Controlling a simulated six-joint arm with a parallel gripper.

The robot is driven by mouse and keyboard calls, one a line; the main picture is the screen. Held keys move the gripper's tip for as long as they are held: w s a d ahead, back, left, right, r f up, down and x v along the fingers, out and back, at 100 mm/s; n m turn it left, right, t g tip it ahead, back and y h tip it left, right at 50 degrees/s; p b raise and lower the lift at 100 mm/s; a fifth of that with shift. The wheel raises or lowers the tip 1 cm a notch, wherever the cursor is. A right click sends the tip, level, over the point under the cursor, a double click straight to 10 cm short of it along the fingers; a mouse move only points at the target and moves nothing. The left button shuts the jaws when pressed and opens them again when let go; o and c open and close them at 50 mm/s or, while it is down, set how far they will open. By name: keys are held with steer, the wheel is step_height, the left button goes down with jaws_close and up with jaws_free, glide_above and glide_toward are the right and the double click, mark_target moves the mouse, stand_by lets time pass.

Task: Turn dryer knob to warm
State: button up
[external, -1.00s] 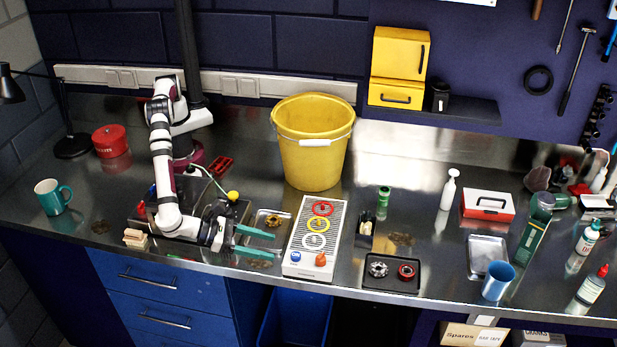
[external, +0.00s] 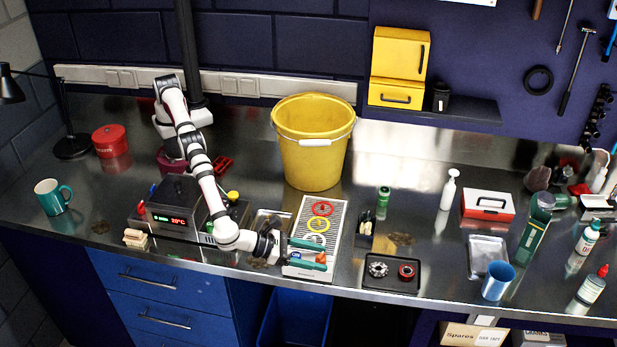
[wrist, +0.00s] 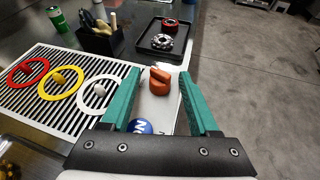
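The dryer (external: 335,225) is a white slatted panel near the bench's front edge, also in the wrist view (wrist: 50,93). Its orange knob (wrist: 160,79) shows at its front end, with a blue button (wrist: 141,127) beside it, partly hidden by my gripper. My gripper (external: 323,257) has green fingers and is open, with nothing held. In the wrist view the knob lies between the fingertips (wrist: 160,73), with gaps on both sides. I cannot tell how far above or behind the knob the tips are. The warm mark is not readable.
Red (external: 322,208), yellow (external: 318,225) and white (wrist: 99,94) rings lie on the slats. A black tray (external: 391,283) with two round parts is to the right, and a dark holder (external: 366,238) stands behind it. A yellow bucket (external: 312,160) stands behind the dryer.

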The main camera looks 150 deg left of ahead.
jaws_close()
steer(key=shift+m+t+h, duration=0.3)
steer(key=shift+m+t, duration=0.2)
steer(key=shift+m, duration=0.1)
steer(key=m+t+h, duration=0.2)
steer(key=m, duration=0.1)
steer(key=m+t+h, duration=0.1)
steer(key=h, duration=0.1)
steer(key=shift+s+a+t, duration=0.3)
steer(key=m+h, duration=0.1)
steer(key=m+t+h, duration=0.1)
steer(key=m+h, duration=0.1)
steer(key=shift+a+m+h, duration=0.2)
steer(key=shift+m+h, duration=0.1)
steer(key=shift+m+t+h, duration=0.3)
steer(key=shift+t, duration=0.1)
steer(key=shift+r, duration=0.1)
steer(key=shift+o, duration=0.5)
jaws_free()
